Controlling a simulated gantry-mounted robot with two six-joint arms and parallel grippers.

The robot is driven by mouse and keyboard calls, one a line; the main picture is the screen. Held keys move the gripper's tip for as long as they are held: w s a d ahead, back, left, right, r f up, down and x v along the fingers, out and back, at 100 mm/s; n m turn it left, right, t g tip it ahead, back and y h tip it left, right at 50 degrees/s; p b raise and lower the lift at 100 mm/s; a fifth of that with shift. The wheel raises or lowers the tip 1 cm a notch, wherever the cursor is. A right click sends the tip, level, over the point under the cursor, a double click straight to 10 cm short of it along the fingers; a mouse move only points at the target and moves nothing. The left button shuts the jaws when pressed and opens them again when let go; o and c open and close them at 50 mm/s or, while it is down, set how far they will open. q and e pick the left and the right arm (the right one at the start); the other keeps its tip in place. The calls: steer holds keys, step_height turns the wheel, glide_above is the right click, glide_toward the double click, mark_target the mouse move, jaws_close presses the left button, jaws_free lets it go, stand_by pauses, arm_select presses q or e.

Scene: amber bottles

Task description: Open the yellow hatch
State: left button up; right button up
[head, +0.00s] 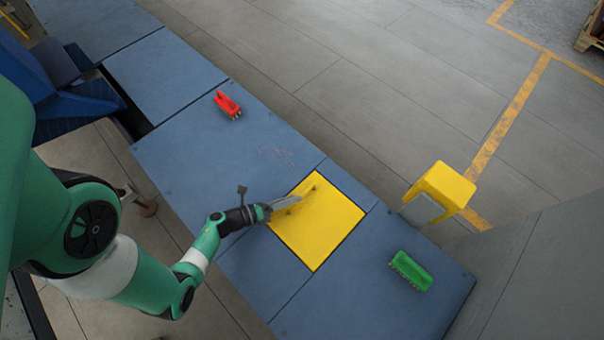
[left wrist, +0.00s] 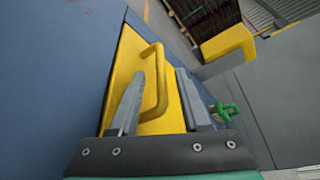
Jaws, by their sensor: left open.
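The yellow hatch (head: 325,228) is a square panel lying flat and apparently closed in the blue table top. It also shows in the left wrist view (left wrist: 125,62). A yellow bar handle (left wrist: 161,62) stands up from it. My left gripper (head: 297,200) is over the upper left part of the hatch, near the handle. In the left wrist view its two grey fingers (left wrist: 159,78) are apart, with the handle appearing between them. I cannot tell whether either finger touches the handle. My right gripper is not in view.
A red brush (head: 228,104) lies on the blue table (head: 185,140) behind the hatch. A green brush (head: 411,271) lies to its right. A yellow box with a grey panel (head: 447,185) stands by the table's far right edge.

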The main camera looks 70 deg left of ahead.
mark_target(302, 195)
arm_select(q)
steer(key=shift+b+x, duration=0.65)
steer(key=shift+x, duration=1.6)
steer(key=shift+c, duration=0.3)
jaws_close()
